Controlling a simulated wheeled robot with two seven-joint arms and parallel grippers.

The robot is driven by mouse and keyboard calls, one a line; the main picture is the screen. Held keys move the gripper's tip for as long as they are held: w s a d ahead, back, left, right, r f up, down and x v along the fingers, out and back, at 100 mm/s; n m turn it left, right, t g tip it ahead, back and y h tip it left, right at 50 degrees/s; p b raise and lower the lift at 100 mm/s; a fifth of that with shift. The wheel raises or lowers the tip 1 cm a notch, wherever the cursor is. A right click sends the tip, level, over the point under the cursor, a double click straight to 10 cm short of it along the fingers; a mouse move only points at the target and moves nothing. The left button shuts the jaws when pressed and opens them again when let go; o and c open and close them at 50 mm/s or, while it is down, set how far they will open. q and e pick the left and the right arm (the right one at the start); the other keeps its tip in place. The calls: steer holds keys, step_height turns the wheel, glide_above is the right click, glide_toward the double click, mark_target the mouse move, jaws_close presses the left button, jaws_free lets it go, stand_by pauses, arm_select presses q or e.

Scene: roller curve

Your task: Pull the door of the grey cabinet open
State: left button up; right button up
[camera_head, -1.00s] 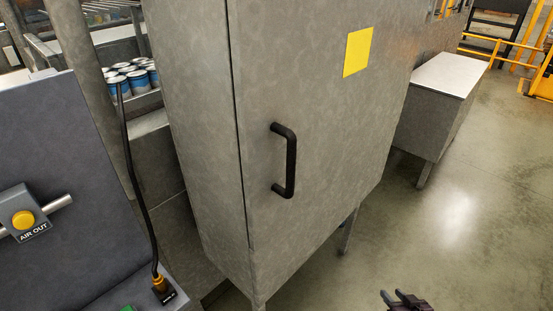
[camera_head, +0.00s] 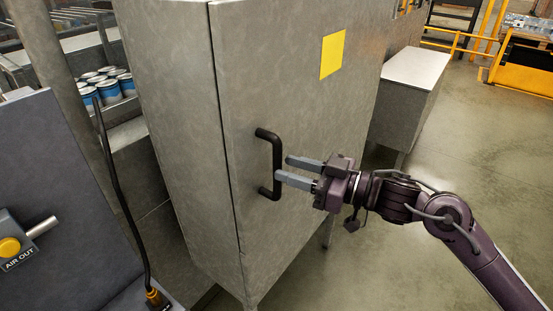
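The grey cabinet (camera_head: 176,130) stands in the middle of the head view. Its door (camera_head: 300,105) looks shut, with a yellow square (camera_head: 332,54) on its upper part. A black upright bar handle (camera_head: 276,160) sits near the door's left edge. My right gripper (camera_head: 290,171) reaches in from the right with its two grey fingers parted and pointing left at the handle. The fingertips are close to the handle's bar. I cannot tell whether they touch it. Nothing shows between the fingers. My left gripper is not in view.
A grey machine panel with a yellow AIR OUT button (camera_head: 10,247) and a black cable (camera_head: 122,200) stands at left. Blue-and-white cans (camera_head: 108,86) sit behind it. A low grey box cabinet (camera_head: 408,95) stands at right. Open floor (camera_head: 470,165) lies at right.

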mark_target(278, 193)
steer(key=shift+p+x, duration=0.45)
steer(key=shift+x, duration=1.4)
steer(key=shift+s, duration=0.1)
jaws_close()
